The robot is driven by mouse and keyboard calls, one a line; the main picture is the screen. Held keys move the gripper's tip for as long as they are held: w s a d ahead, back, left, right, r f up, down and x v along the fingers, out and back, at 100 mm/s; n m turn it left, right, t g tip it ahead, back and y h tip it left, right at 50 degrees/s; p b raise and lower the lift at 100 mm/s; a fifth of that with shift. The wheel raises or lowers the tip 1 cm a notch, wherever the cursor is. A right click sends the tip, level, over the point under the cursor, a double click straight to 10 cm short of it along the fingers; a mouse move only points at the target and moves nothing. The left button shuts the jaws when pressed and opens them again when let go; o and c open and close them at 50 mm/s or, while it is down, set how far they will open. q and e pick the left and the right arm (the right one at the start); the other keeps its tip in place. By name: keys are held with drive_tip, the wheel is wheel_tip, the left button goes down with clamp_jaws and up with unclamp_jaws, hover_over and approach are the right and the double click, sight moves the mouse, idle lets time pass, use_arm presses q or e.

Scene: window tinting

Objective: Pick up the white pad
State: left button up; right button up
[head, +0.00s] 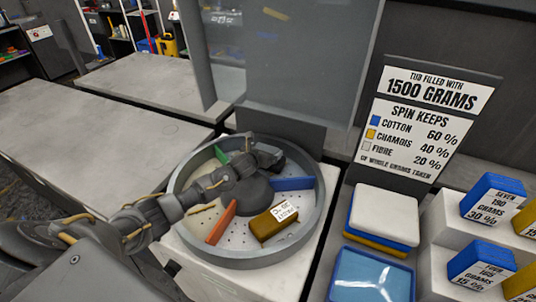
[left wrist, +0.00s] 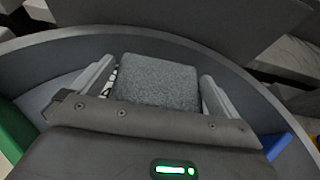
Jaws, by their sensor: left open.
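In the left wrist view a rough, pale grey pad (left wrist: 158,82) lies between the two fingers of my open left gripper (left wrist: 155,92). It looks like the white pad in shade, and a sliver of printed label shows at its left edge. In the head view my left gripper (head: 266,156) is at the far side of the round grey tub (head: 314,222) and hides this pad. Whether the fingers touch the pad I cannot tell. A yellow-brown pad (head: 266,226) with a printed label lies nearer in the tub. My right gripper is not in view.
Orange (head: 221,224), blue (head: 294,184) and green (head: 221,154) dividers stand in the tub. A clear panel (head: 285,60) rises behind it. Right of it are a white-topped stack (head: 385,214), a blue tray (head: 370,278), labelled blocks (head: 494,197) and a sign (head: 420,120).

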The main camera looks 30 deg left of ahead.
use_arm(q)
drive_tip(key=shift+c, duration=0.4)
drive_tip(key=c, duration=0.7)
drive_tip(key=shift+o, duration=0.2)
drive_tip(key=shift+r, duration=0.55)
drive_tip(key=s+a+r+b, duration=0.3)
drive_tip(key=s+a+r, duration=0.5)
drive_tip(key=a+r, duration=0.3)
drive_tip(key=shift+s+r+b, duration=0.35)
drive_tip(key=shift+s+r, duration=0.05)
drive_tip(key=shift+r, duration=0.05)
drive_tip(key=shift+d, duration=0.1)
